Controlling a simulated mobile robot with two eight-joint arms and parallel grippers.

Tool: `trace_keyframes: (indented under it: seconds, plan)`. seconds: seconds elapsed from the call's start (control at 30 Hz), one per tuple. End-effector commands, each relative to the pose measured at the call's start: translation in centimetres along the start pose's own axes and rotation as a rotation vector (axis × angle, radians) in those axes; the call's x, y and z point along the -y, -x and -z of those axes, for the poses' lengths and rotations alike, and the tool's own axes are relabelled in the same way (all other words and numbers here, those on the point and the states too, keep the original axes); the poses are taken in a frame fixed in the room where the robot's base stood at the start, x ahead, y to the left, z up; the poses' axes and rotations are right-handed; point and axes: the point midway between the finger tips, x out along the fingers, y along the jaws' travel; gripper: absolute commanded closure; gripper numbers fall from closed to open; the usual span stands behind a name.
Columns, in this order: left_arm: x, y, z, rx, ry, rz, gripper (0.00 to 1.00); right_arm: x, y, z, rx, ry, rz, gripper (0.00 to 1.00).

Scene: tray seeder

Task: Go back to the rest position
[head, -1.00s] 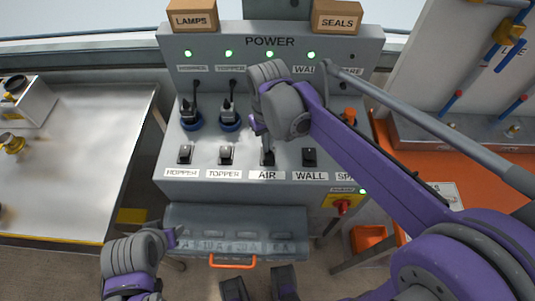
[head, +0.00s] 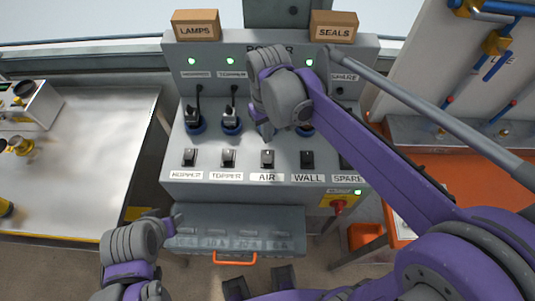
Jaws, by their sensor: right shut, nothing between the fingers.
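My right arm reaches in from the right over the grey power panel (head: 175,130). My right gripper (head: 266,133) is shut and empty, above the AIR switch (head: 267,158) and apart from it as far as I can see. My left gripper (head: 175,219) is at the lower left, near the left end of the grey tray (head: 285,217) below the panel. Its fingers are mostly hidden, so I cannot tell if it is open.
Two plugs (head: 195,117) sit in the left sockets. LAMPS (head: 195,25) and SEALS (head: 334,26) boxes stand on top of the panel. A red knob (head: 338,207) is at its lower right. A metal table (head: 95,150) is left; an orange bench (head: 455,165) is right.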

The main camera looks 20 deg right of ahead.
Motion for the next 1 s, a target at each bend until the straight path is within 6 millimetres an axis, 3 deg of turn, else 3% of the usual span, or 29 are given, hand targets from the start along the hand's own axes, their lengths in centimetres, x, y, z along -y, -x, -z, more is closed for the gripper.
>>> trace_keyframes:
  seconds: [0.67, 0.77, 1.0]
  plan:
    - [0.0, 0.3, 0.3, -0.002, 0.0, 0.0, 0.5, -0.1, 0.5, -0.3, -0.01, -0.005, -0.001, 1.0]
    - [0.0, 0.3, 0.3, -0.002, 0.0, 0.0, 0.5, -0.6, 0.3, -1.8, -0.047, -0.026, -0.004, 1.0]
    - [0.0, 0.3, 0.3, -0.002, 0.0, 0.0, 0.5, -2.1, -1.8, -8.6, -0.244, -0.129, -0.026, 1.0]
